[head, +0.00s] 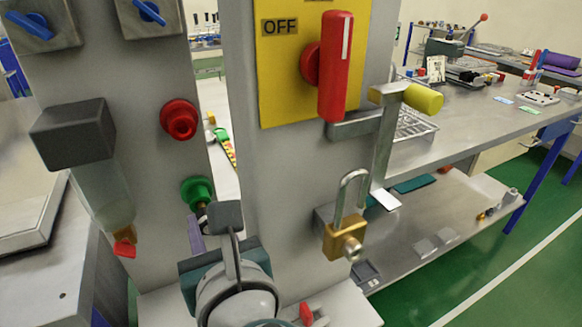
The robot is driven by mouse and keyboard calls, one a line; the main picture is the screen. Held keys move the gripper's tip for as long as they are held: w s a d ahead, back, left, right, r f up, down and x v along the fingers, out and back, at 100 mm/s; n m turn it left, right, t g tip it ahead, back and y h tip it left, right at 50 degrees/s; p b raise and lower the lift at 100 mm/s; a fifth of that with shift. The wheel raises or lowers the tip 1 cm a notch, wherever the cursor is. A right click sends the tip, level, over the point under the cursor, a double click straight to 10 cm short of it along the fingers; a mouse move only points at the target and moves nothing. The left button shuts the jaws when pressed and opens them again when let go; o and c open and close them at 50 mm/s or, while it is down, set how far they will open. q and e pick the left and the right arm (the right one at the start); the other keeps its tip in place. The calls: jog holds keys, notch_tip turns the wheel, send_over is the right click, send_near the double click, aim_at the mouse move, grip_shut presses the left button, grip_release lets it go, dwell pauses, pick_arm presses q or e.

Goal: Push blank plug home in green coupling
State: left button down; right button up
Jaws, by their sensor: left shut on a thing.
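The green coupling (197,191) sticks out of the grey panel, below a red coupling (180,120). My left gripper (208,219) reaches up from the bottom of the head view, seen from behind, with its fingertips just below and in front of the green coupling. It is shut on a small brass-coloured piece, the blank plug (203,208), which shows only as a sliver between the green coupling and the fingers. The fingers hide most of it. I cannot tell how deep it sits in the coupling. My right gripper is not in view.
Left of the couplings hangs a filter bowl (105,195) with a dark cap. To the right stands a post with a yellow OFF plate, a red handle (336,65) and a brass padlock (345,238), close to my left gripper. A steel bench (470,125) stands behind.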

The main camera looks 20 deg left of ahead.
pick_arm(q)
jog(key=shift+w+a, duration=0.6)
jog(key=shift+a, duration=0.1)
jog(key=c, duration=0.6)
grip_release()
jog(key=p+v, duration=0.2)
jog(key=v, duration=0.5)
jog(key=shift+p, duration=0.4)
